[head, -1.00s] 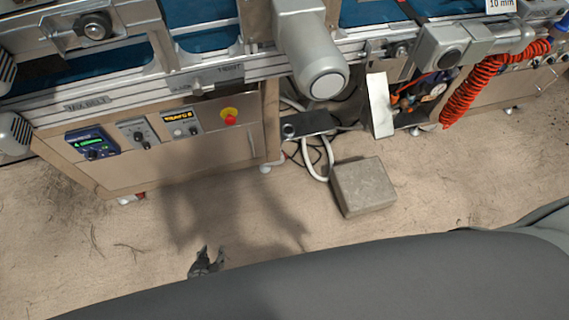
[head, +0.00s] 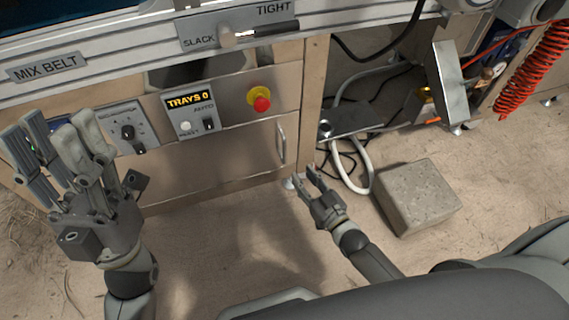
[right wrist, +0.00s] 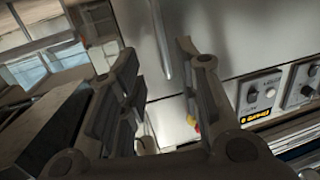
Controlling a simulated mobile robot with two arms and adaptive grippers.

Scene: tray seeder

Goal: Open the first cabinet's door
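The first cabinet's door (head: 225,155) is a flat beige-metal panel below the mix belt, and it looks closed. Its upright bar handle (head: 281,143) is near the door's right edge. My right gripper (head: 301,176) is open and empty, just below and right of the handle in the head view. In the right wrist view the handle (right wrist: 161,40) appears between the spread fingers of the right gripper (right wrist: 156,50), with no visible contact. My left gripper (head: 57,128) is raised at the left, in front of the control panels, open and empty.
A control panel reading "TRAYS 0" (head: 190,113) and a red-yellow emergency button (head: 260,101) sit above the door. Right of the cabinet is an open bay with cables and a white hose (head: 352,165). A concrete block (head: 417,196) lies on the sandy floor.

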